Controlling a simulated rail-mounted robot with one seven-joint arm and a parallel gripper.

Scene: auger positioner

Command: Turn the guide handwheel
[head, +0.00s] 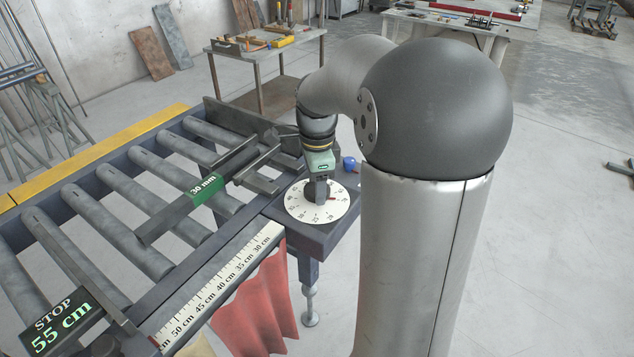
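A white round dial (297,205) with printed numbers lies on a dark side plate at the right edge of the roller table. A small red pointer (331,198) shows over it. My gripper (320,198) points down over the middle of the dial, and its dark end covers the centre. I cannot make out the guide handwheel apart from my gripper there, nor whether the fingers hold it. A green label reading 30 mm (203,190) sits on the guide bar (168,216) across the rollers.
A blue knob (350,163) stands just right of my gripper. A scale strip (222,279) runs along the table edge, with a STOP 55 cm sign (62,322) at lower left. A red cloth (256,309) hangs below. A tool bench (262,58) stands behind.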

